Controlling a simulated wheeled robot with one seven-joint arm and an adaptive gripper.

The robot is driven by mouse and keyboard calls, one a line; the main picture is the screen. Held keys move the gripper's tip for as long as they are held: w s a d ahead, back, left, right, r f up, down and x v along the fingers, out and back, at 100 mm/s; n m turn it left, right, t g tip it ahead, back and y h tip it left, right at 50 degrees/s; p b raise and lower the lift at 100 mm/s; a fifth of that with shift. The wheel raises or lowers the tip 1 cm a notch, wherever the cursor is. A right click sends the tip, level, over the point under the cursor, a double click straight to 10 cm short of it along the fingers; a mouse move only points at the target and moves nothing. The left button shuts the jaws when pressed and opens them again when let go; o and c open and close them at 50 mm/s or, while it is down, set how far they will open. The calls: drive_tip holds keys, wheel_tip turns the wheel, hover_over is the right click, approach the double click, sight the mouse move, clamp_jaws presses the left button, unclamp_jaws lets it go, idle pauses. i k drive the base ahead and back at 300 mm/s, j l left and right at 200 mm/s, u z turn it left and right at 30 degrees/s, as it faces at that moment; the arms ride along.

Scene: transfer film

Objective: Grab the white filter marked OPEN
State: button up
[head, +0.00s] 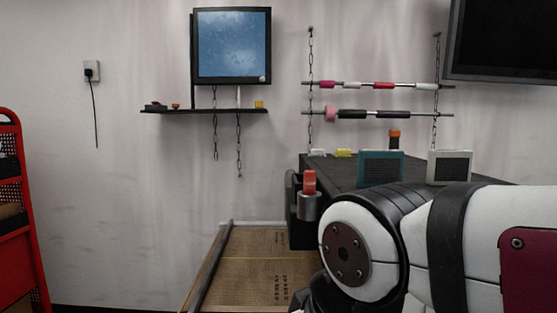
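My white and black arm fills the lower right, in front of the cabinet. I cannot make out my gripper or its fingertips.
A cylindrical holder with an orange top (309,184) is at the cabinet's left side. Small white and yellow items (343,153) and an orange-capped bottle (394,138) sit farther back. A cardboard box (250,265) lies below. A red rack (22,230) stands far left.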

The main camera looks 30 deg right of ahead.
sight(444, 168)
drive_tip(key=z, duration=1.5)
drive_tip(key=i+l+u, duration=0.1)
drive_tip(key=l, duration=0.25)
drive_tip(key=i+l+u, duration=0.1)
drive_tip(key=l, duration=0.25)
drive_tip(key=i+l+u, duration=0.1)
drive_tip(key=l, duration=0.3)
drive_tip(key=i+l+u, duration=0.1)
drive_tip(key=l, duration=0.25)
drive_tip(key=i+l+u, duration=0.1)
drive_tip(key=l, duration=0.3)
drive_tip(key=i, duration=0.05)
